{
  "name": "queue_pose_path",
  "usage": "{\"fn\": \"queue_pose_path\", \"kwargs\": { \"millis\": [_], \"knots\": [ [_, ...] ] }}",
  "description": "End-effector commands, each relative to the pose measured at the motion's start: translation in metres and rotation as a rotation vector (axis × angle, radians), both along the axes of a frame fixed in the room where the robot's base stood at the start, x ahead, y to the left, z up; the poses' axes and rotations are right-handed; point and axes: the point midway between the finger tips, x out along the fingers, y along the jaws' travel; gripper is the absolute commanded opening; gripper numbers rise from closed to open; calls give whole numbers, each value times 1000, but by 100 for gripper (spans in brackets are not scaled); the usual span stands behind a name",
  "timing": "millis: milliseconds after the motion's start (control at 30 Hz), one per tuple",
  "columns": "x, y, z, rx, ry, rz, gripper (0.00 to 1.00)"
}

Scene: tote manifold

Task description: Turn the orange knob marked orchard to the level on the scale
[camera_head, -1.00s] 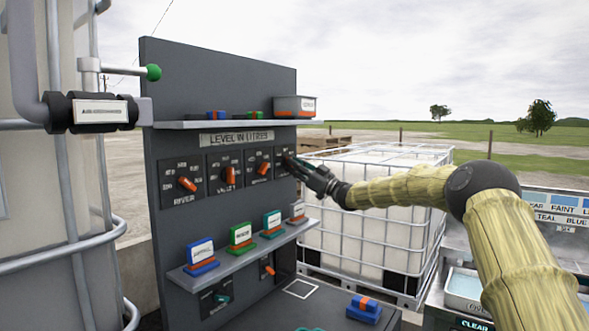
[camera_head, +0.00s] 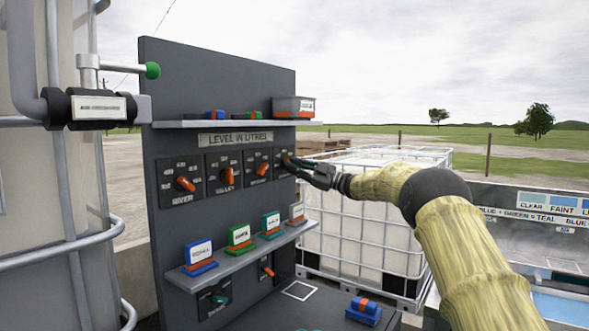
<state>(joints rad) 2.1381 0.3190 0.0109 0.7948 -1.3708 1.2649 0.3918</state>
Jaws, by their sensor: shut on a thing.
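A dark panel headed "LEVEL IN LITRES" (camera_head: 235,139) carries a row of dial plates with orange knobs. My gripper (camera_head: 290,163) is at the rightmost dial, shut on its orange knob (camera_head: 285,160). The fingers cover part of this knob and its plate, and its name and scale are not readable from here. The other knobs in the row are the river knob (camera_head: 185,184), the valley knob (camera_head: 228,176) and a third knob (camera_head: 261,170) whose label is too small to read.
A shelf (camera_head: 175,125) above the dials holds small blocks and a grey bin (camera_head: 293,106). A lower shelf (camera_head: 232,263) holds several coloured label stands. A caged white tank (camera_head: 365,215) stands behind my arm. A blue and orange block (camera_head: 363,309) lies on the bench.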

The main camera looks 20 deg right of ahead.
Motion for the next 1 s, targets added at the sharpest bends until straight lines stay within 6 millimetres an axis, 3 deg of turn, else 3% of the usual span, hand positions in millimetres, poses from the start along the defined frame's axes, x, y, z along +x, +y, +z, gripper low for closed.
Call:
{"fn": "queue_pose_path", "kwargs": {
  "millis": [433,467,567,1000],
  "knots": [
    [0,0,-2,-8,-4,0,0],
    [0,0,-2,-8,-4,0,15],
    [0,0,-1,-8,-4,0,33],
    [-3,-5,-2,-6,-4,-1,35]
  ]
}}
